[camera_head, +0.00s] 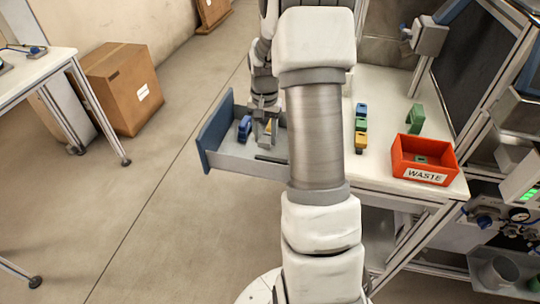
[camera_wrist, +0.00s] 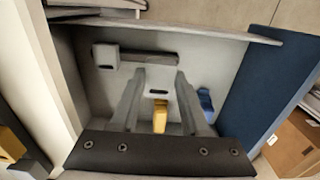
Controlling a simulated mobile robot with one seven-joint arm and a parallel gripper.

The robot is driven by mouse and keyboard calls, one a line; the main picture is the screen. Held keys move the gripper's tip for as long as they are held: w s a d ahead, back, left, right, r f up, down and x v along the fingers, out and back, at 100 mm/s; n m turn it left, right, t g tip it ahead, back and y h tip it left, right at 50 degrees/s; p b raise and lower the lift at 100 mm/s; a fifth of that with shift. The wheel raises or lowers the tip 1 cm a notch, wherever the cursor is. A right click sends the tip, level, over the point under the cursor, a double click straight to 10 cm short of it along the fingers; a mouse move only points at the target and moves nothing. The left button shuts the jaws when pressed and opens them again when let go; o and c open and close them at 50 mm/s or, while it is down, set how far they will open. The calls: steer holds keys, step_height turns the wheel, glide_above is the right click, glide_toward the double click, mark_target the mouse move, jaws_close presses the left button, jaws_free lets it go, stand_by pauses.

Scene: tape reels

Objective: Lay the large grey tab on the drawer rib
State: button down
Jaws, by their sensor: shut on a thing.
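The open drawer has a blue front (camera_wrist: 262,85) and a grey inside; it also shows in the head view (camera_head: 208,140). A dark rib (camera_wrist: 152,58) lies across the drawer floor, and also shows in the head view (camera_head: 271,159). A light grey block with a dark slot (camera_wrist: 105,55) sits at the rib's left end in the wrist view. My gripper (camera_wrist: 160,72) is down in the drawer, closed on a grey tab with a dark slot (camera_wrist: 158,91), hard to tell from the grey floor. The tab appears short of the rib; whether they touch is unclear.
A yellow piece (camera_wrist: 160,118) shows between my fingers, and a blue piece (camera_wrist: 206,104) lies to their right in the drawer. The bench (camera_head: 385,95) carries small coloured pieces (camera_head: 361,125), a green arch (camera_head: 415,118) and a red waste bin (camera_head: 422,160).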

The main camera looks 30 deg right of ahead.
mark_target(265, 158)
steer(key=shift+f+b, duration=0.35)
steer(key=shift+f, duration=2.6)
steer(key=shift+f, duration=0.2)
steer(key=shift+c, duration=1.9)
jaws_free()
steer(key=shift+r, duration=0.1)
